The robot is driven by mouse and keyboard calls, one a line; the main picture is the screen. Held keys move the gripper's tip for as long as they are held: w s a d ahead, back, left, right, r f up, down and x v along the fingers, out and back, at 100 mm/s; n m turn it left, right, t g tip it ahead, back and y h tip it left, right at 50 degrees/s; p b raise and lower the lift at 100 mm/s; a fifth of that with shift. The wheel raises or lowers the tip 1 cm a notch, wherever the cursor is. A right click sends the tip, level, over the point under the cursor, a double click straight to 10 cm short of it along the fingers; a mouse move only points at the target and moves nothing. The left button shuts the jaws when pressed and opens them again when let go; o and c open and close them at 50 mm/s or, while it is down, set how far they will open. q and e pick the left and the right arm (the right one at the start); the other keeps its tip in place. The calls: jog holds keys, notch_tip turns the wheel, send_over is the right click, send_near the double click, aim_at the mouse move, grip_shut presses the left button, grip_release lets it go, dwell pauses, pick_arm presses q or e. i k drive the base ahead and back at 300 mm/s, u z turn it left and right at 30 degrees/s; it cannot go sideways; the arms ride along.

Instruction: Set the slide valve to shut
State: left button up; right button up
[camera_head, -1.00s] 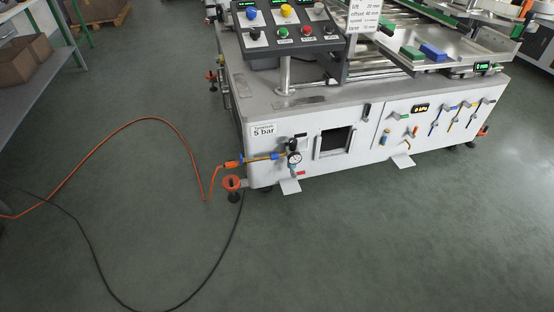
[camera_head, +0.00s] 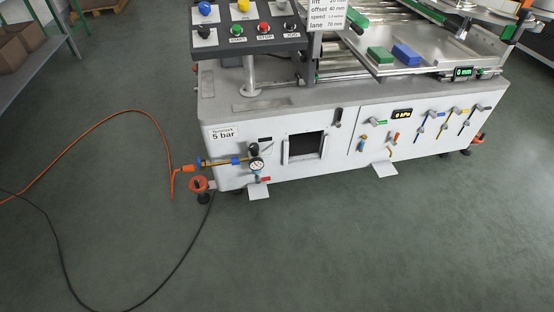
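The white machine cabinet (camera_head: 285,183) stands ahead of me. At its lower left corner an air line enters through an orange hose end (camera_head: 187,169), a blue and brass fitting (camera_head: 222,161) and a round pressure gauge (camera_head: 257,164). The slide valve is probably part of this fitting, but its setting is too small to tell. A small red part (camera_head: 265,179) sits just below the gauge. A label reading 5 bar (camera_head: 223,134) is above the fitting. Neither gripper is in view.
An orange hose (camera_head: 110,112) and a black cable (camera_head: 60,250) lie on the floor at left. An orange-topped foot (camera_head: 199,185) and a flat plate (camera_head: 259,191) stick out low at the cabinet.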

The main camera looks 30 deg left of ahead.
aim_at(234, 160)
jog(key=z, duration=0.15)
jog(key=i, duration=0.8)
jog(key=u, duration=0.65)
jog(key=i, duration=0.5)
jog(key=u, duration=0.45)
